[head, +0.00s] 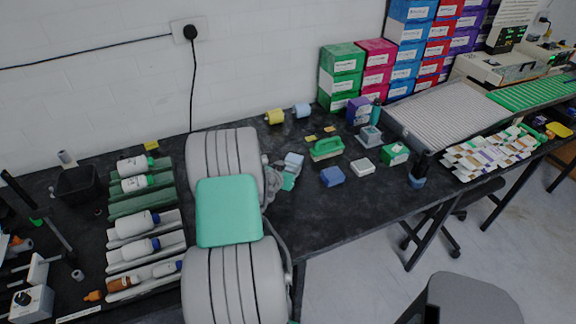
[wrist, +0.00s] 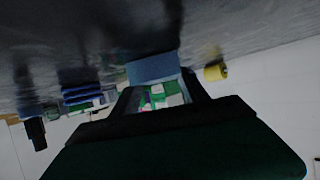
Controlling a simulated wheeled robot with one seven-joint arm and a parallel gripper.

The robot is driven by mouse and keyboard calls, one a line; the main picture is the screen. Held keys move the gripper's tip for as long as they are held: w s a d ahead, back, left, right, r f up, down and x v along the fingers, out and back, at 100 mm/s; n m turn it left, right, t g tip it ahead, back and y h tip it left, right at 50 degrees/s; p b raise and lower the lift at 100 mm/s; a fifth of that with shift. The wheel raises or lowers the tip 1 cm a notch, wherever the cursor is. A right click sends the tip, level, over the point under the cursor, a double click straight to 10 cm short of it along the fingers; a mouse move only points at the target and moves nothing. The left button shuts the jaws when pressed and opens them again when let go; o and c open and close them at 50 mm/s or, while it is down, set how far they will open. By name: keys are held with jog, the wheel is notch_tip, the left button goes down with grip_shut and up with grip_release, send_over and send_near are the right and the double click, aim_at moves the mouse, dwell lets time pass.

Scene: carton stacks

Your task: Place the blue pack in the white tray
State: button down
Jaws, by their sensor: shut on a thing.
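A light blue pack (head: 294,159) is at the end of my arm, above the dark bench. My gripper (head: 284,176) is small and partly hidden behind my arm in the head view. In the wrist view, the blue pack (wrist: 152,68) is between the fingertips of my gripper (wrist: 155,88), which is shut on it. A wide, shallow white-grey tray (head: 445,112) with a ribbed floor lies on the bench to the right, apart from the pack. It looks empty.
A darker blue block (head: 332,177), a small white box (head: 362,167) and a green-topped brush (head: 326,149) stand right of my gripper. Stacked cartons (head: 408,55) line the wall. Bottles in racks (head: 140,245) are at left. Bare bench lies in front of the blue block.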

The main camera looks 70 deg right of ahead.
jog(key=c, duration=0.6)
grip_release()
